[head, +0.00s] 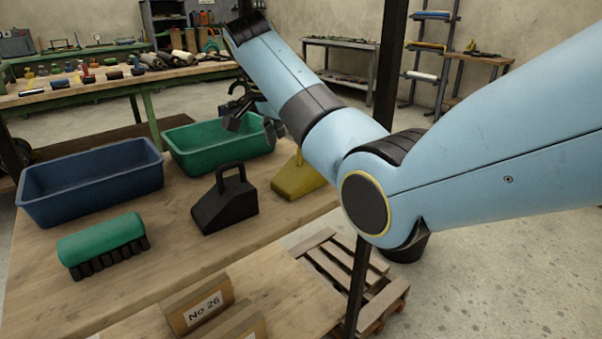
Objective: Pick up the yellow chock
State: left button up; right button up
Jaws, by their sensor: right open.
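The yellow chock (298,181) rests on the wooden table, right of a black chock. It is wedge-shaped with an upright handle, and my right arm hides part of its upper right side. My right gripper (250,128) is open and empty, above the green bin at the back of the table, up and to the left of the yellow chock and apart from it. My left gripper does not show.
The black chock (224,203) stands left of the yellow one. A blue bin (92,184) and the green bin (215,147) stand behind. A green-topped brush (101,240) lies at front left. A dark post (362,285) rises at the table's right edge. Bare wood (160,265) lies at the front.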

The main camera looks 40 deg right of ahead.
aim_at(302, 162)
jog(key=x, duration=0.6)
jog(key=shift+s+d+f+b, duration=0.1)
jog(key=shift+s+f+b, duration=0.05)
jog(key=shift+f+b, duration=0.2)
jog(key=shift+r, duration=0.15)
jog(key=c, duration=1.6)
